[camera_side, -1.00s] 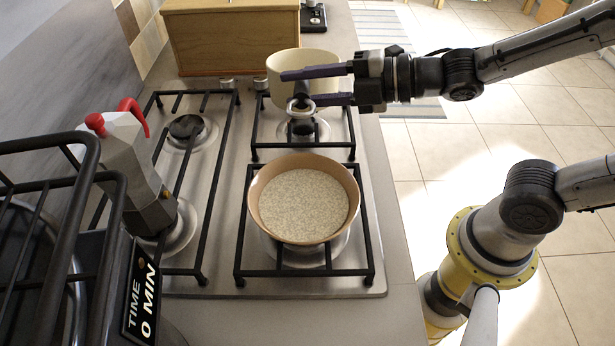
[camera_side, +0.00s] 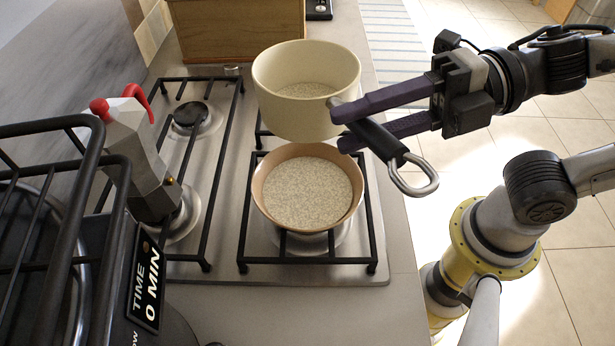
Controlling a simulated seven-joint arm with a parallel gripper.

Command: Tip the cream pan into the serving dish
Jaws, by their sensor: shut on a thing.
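The cream pan (camera_side: 300,118) is in the air, roughly upright, with pale grains (camera_side: 305,90) showing inside. Its dark handle (camera_side: 382,142), with a metal loop at the end, points toward the lower right. My gripper (camera_side: 342,127) is shut on this handle close to the pan's wall, with one purple finger on each side. The tan serving dish (camera_side: 262,196) sits on the front right burner, also with pale grains in it. The pan is just behind and above the dish, in front of its far rim in the picture. I cannot tell the exact gap between them.
A red-handled moka pot (camera_side: 140,165) stands on the left burners. A black wire rack (camera_side: 60,200) and a timer sign (camera_side: 147,285) are at the near left. A wooden box (camera_side: 235,28) is at the back. The rear left burner (camera_side: 190,118) is empty.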

